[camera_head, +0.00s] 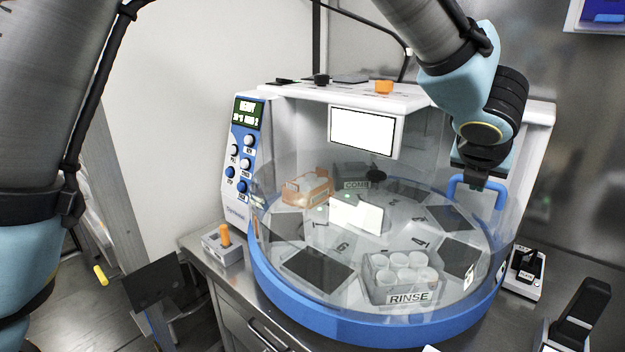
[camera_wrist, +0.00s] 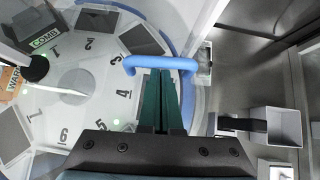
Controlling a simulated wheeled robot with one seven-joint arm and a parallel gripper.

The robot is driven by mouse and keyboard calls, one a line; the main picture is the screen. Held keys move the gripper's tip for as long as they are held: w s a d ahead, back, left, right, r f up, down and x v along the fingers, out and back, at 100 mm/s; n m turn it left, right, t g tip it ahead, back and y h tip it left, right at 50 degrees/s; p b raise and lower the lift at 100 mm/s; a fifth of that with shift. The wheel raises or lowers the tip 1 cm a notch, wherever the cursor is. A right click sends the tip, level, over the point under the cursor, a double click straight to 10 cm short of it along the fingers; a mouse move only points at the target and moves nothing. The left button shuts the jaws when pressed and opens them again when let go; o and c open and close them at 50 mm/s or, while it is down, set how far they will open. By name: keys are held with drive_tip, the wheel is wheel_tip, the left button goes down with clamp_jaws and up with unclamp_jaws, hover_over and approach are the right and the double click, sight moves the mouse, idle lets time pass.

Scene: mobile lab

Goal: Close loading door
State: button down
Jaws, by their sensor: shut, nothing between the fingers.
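The loading door is a clear curved cover (camera_head: 318,245) on the front of the white and blue machine. Its blue handle (camera_head: 462,187) is at the right in the head view and shows in the wrist view (camera_wrist: 150,52). My gripper (camera_head: 478,182) is at the handle, pointing down. In the wrist view my gripper (camera_wrist: 160,75) has its green fingers together, with their tips by the bar of the handle. I cannot tell whether they touch it. Nothing is between the fingers. The carousel (camera_head: 330,262) with numbered places is visible through the clear cover.
The rinse rack (camera_head: 395,285) with several cups, an orange box (camera_head: 307,187) and the comb holder (camera_head: 352,180) are on the carousel. A small box with an orange knob (camera_head: 224,240) stands left of the machine. A small white device (camera_head: 524,275) stands at its right.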

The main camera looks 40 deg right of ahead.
drive_tip(key=shift+w+d, duration=0.15)
drive_tip(key=shift+d, duration=0.7)
drive_tip(key=shift+w+r, duration=0.1)
drive_tip(key=shift+r, duration=0.05)
